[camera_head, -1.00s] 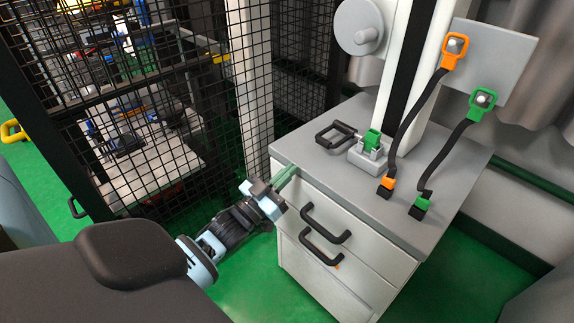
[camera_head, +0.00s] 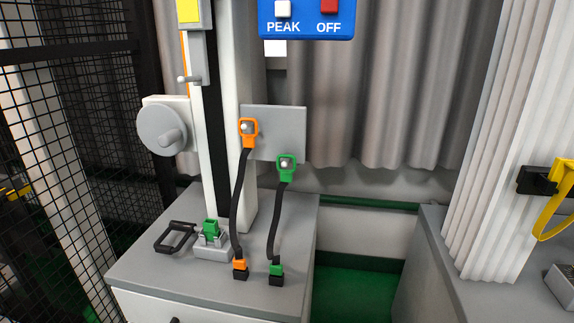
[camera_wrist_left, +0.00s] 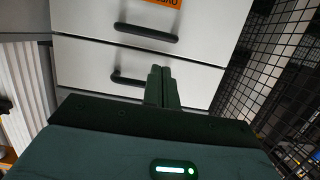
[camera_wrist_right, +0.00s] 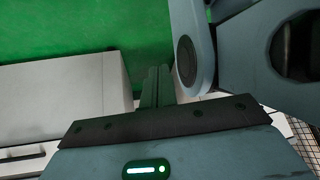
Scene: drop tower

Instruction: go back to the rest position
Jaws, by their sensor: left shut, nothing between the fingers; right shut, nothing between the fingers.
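My left gripper (camera_wrist_left: 162,88) is shut and empty in the left wrist view. Behind its fingers is the white drawer front (camera_wrist_left: 90,72) with two black handles. My right gripper (camera_wrist_right: 157,87) is shut and empty in the right wrist view, with green floor (camera_wrist_right: 90,50) behind it. One of my own arm links shows close beside it at the right. Neither gripper is in the head view now.
A mesh fence (camera_head: 60,130) stands at left, another counter (camera_head: 470,296) at right.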

